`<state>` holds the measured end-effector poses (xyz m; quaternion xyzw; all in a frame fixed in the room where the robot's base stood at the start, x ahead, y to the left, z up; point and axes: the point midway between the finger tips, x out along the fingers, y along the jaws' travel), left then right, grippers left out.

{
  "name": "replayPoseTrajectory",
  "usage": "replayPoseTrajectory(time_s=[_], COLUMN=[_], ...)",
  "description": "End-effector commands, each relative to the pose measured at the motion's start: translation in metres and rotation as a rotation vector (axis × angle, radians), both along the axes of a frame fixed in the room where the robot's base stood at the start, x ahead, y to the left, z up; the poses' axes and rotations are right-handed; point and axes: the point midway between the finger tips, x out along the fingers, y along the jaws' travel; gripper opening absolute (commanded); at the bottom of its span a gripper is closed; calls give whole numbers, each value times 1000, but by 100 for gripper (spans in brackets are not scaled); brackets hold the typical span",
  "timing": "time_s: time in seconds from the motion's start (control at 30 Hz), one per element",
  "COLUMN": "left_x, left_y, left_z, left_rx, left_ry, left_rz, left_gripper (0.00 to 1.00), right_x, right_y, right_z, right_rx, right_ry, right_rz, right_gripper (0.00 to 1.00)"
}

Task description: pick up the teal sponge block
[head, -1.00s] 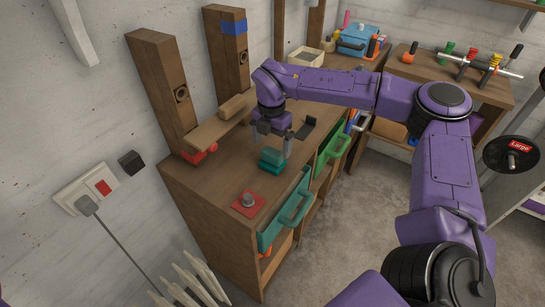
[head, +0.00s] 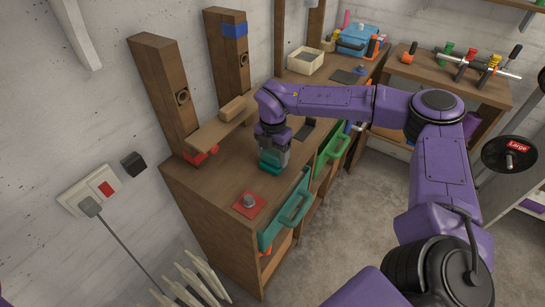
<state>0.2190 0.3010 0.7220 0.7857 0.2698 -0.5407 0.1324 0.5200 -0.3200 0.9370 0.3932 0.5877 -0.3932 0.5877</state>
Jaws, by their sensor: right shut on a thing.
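The teal sponge block (head: 272,162) is on the wooden workbench top, near its front edge. My right gripper (head: 274,152) points down over it, with its fingers around the block's upper part, and is shut on it. The gripper hides part of the block, and I cannot tell whether the block's underside touches the bench. My left gripper is not in view.
A red plate with a grey knob (head: 249,203) is on the bench, nearer than the block. A wooden shelf piece (head: 217,134) stands behind to the left. An open teal drawer (head: 287,215) and a green drawer (head: 332,145) stick out at the front.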

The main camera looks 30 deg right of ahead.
Motion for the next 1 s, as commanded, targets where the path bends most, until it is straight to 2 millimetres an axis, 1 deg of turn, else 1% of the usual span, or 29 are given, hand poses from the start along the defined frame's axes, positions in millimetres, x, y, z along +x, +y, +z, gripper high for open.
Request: replayPoseTrajectory(time_s=[0.07,0.17,0.2,0.27,0.4,0.43,0.5,0.6,0.7,0.83,1.0], left_x=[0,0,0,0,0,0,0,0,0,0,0], left_y=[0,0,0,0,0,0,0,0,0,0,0], left_z=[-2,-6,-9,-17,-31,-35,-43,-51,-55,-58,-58], left_rx=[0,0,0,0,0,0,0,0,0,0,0], left_ry=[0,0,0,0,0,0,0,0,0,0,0], left_rz=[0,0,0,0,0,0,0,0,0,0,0], left_gripper=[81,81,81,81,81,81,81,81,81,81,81], right_x=[1,1,-1,-14,-45,-53,-74,-98,-114,-126,-130], right_y=[0,0,1,6,19,23,31,41,48,53,54], right_z=[6,23,31,44,84,88,96,108,118,125,128], right_rx=[0,0,0,1,1,1,0,0,1,1,1], right_ry=[-2,-5,-6,-8,-9,-8,-6,-5,-5,-2,1], right_rz=[0,0,2,4,4,4,4,4,3,1,0], right_gripper=[41,41,41,41,41,41,41,41,41,41,41])
